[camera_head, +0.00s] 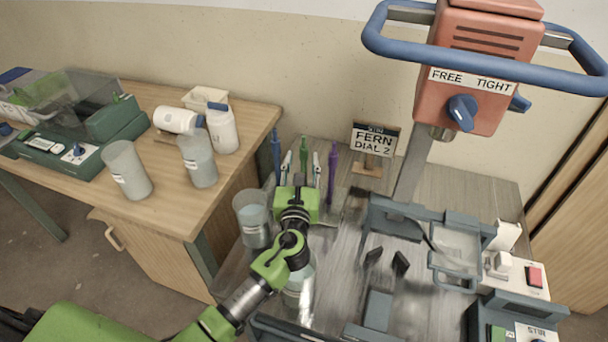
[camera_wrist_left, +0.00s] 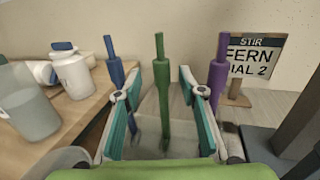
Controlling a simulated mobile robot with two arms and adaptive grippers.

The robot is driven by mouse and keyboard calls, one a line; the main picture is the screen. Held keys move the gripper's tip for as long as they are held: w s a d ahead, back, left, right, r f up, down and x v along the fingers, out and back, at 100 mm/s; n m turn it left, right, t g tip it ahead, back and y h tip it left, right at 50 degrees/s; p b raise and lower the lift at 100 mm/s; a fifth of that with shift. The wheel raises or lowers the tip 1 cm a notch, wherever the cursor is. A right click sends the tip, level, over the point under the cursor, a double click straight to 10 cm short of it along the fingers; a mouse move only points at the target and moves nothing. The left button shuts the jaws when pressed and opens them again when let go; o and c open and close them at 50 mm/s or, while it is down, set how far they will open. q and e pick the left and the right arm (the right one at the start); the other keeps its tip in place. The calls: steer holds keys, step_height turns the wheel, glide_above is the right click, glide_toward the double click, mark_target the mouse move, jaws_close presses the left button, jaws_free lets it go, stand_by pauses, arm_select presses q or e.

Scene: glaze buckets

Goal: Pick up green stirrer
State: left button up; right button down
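The green stirrer (camera_head: 304,150) stands upright between a blue stirrer (camera_head: 276,155) and a purple stirrer (camera_head: 332,172). My left gripper (camera_head: 302,166) is open, with one finger on each side of the green stirrer. In the left wrist view the green stirrer (camera_wrist_left: 161,85) is near the middle between the fingers of the left gripper (camera_wrist_left: 160,98), with a gap visible on both sides. The blue stirrer (camera_wrist_left: 115,62) is just outside the left finger and the purple stirrer (camera_wrist_left: 217,75) just outside the right one. The stirrers' lower ends are hard to make out. My right gripper is not in view.
A sign reading "FERN DIAL 2" (camera_head: 374,140) stands behind, right of the stirrers. A clear beaker (camera_head: 252,220) is close left of my left arm. An orange mixer head (camera_head: 480,70) rises at right. The wooden table (camera_head: 220,180) at left holds beakers and white bottles.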

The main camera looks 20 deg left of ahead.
mark_target(303, 155)
arm_select(q)
steer(key=x, duration=0.4)
steer(key=shift+d+f, duration=0.15)
steer(key=shift+w, duration=0.25)
jaws_close()
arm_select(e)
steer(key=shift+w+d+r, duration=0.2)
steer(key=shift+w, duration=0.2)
